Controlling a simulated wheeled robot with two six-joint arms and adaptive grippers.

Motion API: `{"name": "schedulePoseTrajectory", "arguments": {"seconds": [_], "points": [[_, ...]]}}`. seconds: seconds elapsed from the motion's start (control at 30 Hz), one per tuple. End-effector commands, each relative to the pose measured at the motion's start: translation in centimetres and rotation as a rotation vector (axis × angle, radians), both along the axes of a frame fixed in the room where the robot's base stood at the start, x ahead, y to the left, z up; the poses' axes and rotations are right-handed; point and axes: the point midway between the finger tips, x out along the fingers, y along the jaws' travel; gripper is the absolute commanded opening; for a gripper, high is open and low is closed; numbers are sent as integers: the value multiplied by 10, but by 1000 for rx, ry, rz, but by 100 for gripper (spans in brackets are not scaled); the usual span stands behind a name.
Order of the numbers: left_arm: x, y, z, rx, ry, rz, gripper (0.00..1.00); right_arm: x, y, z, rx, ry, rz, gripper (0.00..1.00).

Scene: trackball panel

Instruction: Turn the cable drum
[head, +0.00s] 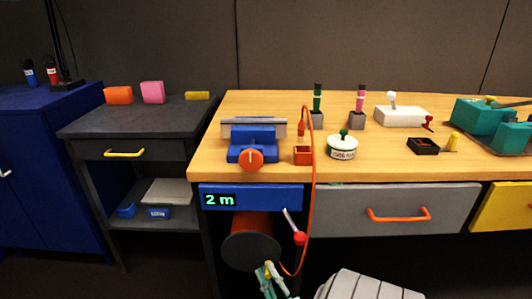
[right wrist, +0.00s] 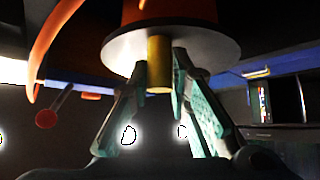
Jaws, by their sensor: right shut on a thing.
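The cable drum (head: 245,252) hangs under the bench's front edge, with a dark round flange and orange cable wound behind it. In the right wrist view its flange (right wrist: 205,42) looks pale grey. A short yellow crank handle (right wrist: 159,66) sticks out from the flange. My right gripper (head: 268,270) is at the lower right of the drum, its teal fingers shut on the yellow handle; they also show on either side of it in the right wrist view (right wrist: 160,80). A blue panel (head: 272,196) above the drum reads "2 m". My left gripper is not in view.
A lever with a red ball (head: 299,239) stands just right of the drum. The orange cable (head: 313,160) loops from the bench top down beside it. A grey drawer (head: 350,205) is to the right, and a pale ribbed thing (head: 365,287) is below it.

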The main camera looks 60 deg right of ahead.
Motion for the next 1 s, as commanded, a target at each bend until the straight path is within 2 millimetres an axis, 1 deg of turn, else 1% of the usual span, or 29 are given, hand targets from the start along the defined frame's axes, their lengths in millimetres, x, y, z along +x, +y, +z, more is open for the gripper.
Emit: {"name": "schedulePoseTrajectory", "arguments": {"seconds": [0.1, 0.13, 0.23, 0.27, 0.57, 0.7, 0.77, 0.9, 1.0], "points": [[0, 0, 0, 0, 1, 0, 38, 0, -1, 2, -3, -3, -2, 0], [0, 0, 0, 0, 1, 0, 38, 0, -1, 2, -3, -3, -2, 19], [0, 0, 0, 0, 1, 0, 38, 1, -1, 1, -4, -3, -1, 35], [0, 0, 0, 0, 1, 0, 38, 1, -1, 1, -4, -3, -1, 38], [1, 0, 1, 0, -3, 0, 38, 0, 1, 0, -3, -1, 1, 38], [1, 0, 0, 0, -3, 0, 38, -9, 5, -6, -2, 0, 0, 38], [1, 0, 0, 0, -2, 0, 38, -23, 11, -7, -2, 1, 3, 38], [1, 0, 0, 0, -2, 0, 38, -62, 31, -6, -1, 0, 1, 38], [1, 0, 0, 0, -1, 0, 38, -87, 43, -6, -1, 1, 0, 38]]}}
